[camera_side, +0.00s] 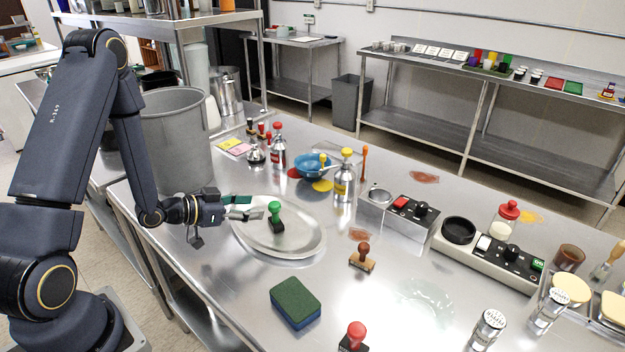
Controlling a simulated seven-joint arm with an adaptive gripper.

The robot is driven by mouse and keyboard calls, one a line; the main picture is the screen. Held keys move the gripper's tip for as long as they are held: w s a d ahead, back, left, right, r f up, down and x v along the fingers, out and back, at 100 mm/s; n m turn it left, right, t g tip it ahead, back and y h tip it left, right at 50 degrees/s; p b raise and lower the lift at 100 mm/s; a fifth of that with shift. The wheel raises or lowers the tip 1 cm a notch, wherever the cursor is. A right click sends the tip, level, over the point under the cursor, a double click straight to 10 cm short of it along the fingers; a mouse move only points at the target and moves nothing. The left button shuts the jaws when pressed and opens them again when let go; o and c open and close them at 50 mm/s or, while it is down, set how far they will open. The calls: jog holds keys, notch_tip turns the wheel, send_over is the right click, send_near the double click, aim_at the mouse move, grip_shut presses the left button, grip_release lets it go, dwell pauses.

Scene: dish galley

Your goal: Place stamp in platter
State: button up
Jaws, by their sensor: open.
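A stamp with a green handle and dark base (275,212) stands upright on the large pale oval platter (300,243), toward its far part. My gripper (254,207) is over the platter's left side, just left of the green stamp. Its fingers are open with nothing seen between them, and a small gap shows between the fingertips and the stamp. A stamp with a brown handle (362,258) stands on the steel table right of the platter. A stamp with a red handle (354,337) stands at the front edge of the picture, partly cut off.
A green and blue sponge (295,303) lies in front of the platter. A blue pan (313,166) and a yellow-capped bottle (344,178) stand behind it. Several small stamps and bottles stand farther back. A hot-plate unit (484,256) is to the right. A grey bin (175,140) stands behind my arm.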

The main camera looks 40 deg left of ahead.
jog(key=s+r+n+g+y, duration=0.1)
jog(key=s+r+g+y, duration=0.15)
jog(key=r, duration=0.45)
jog(key=s+r+n+g+y, duration=0.1)
jog(key=r+g+y, duration=0.15)
jog(key=r, duration=0.45)
jog(key=s+d+r+g, duration=0.1)
jog(key=s+d+r, duration=0.1)
jog(key=s, duration=0.3)
jog(key=s+d+r+g+h, duration=0.1)
jog(key=s+d+r, duration=0.1)
jog(key=s, duration=0.3)
jog(key=s+d+r+n, duration=0.1)
jog(key=s+d+r, duration=0.1)
jog(key=s+d, duration=0.2)
jog(key=shift+s+g, duration=0.4)
jog(key=shift+s, duration=0.6)
